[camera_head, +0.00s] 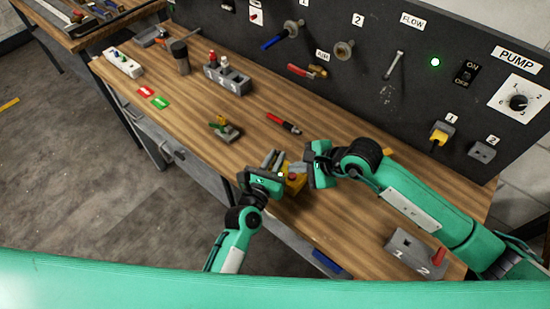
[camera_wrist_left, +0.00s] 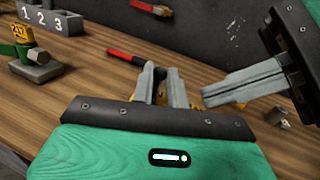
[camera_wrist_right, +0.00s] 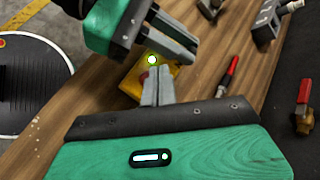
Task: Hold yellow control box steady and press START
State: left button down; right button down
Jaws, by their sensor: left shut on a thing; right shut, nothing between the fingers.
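The yellow control box (camera_head: 296,184) sits on the wooden bench near its front edge, partly hidden by my grippers. My left gripper (camera_head: 271,160) is shut on the control box. In the left wrist view only small yellow parts of the box show around its fingers (camera_wrist_left: 165,92). My right gripper (camera_head: 296,168) is shut and empty, with its fingertips close over the box. In the right wrist view the box (camera_wrist_right: 134,84) shows beyond the fingers (camera_wrist_right: 157,86), with a pale round button with a green rim (camera_wrist_right: 152,60). Contact with the button cannot be told, and no START lettering is readable.
A red-handled tool (camera_head: 283,123) and a small green and yellow device (camera_head: 224,129) lie behind the grippers. A numbered grey block (camera_head: 228,82) stands farther left. A grey holder (camera_head: 414,252) is at the front right. The dark pump panel (camera_head: 395,90) rises behind the bench.

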aim_at(296, 178)
notch_tip(296, 178, up, 6)
jog(key=shift+f, duration=0.1)
dwell(0.4)
pick_arm(q)
jog(key=c, duration=1.3)
grip_release()
